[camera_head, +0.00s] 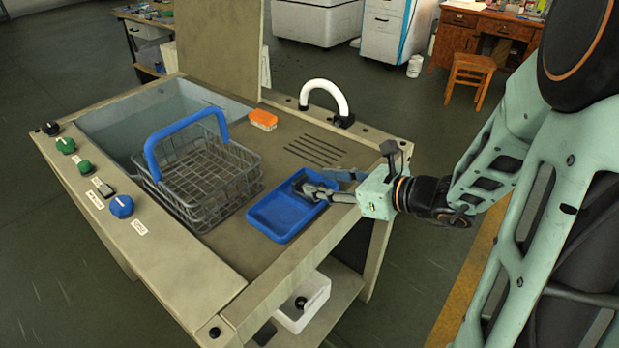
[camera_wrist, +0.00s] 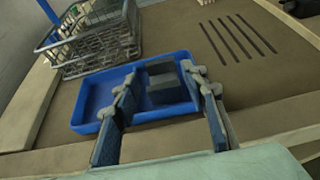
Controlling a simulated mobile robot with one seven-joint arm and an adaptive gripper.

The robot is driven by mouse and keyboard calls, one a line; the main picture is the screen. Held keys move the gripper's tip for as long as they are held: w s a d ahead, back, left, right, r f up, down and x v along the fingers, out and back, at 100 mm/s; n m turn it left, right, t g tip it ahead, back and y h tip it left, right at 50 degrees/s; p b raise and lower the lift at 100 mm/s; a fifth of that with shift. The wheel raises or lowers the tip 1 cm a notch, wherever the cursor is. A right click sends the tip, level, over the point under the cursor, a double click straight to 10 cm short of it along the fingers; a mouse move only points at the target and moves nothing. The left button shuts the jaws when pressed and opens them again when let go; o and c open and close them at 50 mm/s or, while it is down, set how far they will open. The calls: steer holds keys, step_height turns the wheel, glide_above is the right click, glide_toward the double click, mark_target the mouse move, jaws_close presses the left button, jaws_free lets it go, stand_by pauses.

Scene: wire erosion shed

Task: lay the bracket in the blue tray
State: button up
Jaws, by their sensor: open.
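The blue tray (camera_head: 278,229) lies on the bench top, to the right of the wire basket. The bracket is a dark grey angular piece (camera_wrist: 168,83) lying inside the tray at its right end in the wrist view. In the head view it is mostly hidden behind my fingers. My gripper (camera_head: 318,185) is over the right end of the tray. In the wrist view its two fingers (camera_wrist: 158,82) are apart, with the bracket beyond and between their tips. I cannot tell whether either finger touches the bracket.
A wire basket (camera_head: 203,190) with a blue handle stands left of the tray, beside a sunken basin (camera_head: 125,120). An orange box (camera_head: 263,119) and a white curved pipe (camera_head: 326,92) are at the back. Slots (camera_wrist: 238,38) mark the bare top. A white bin (camera_head: 316,303) sits below.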

steer(key=v, duration=0.6)
steer(key=shift+s+d+r+p, duration=0.15)
steer(key=shift+s+p, duration=0.05)
steer(key=shift+p, duration=0.2)
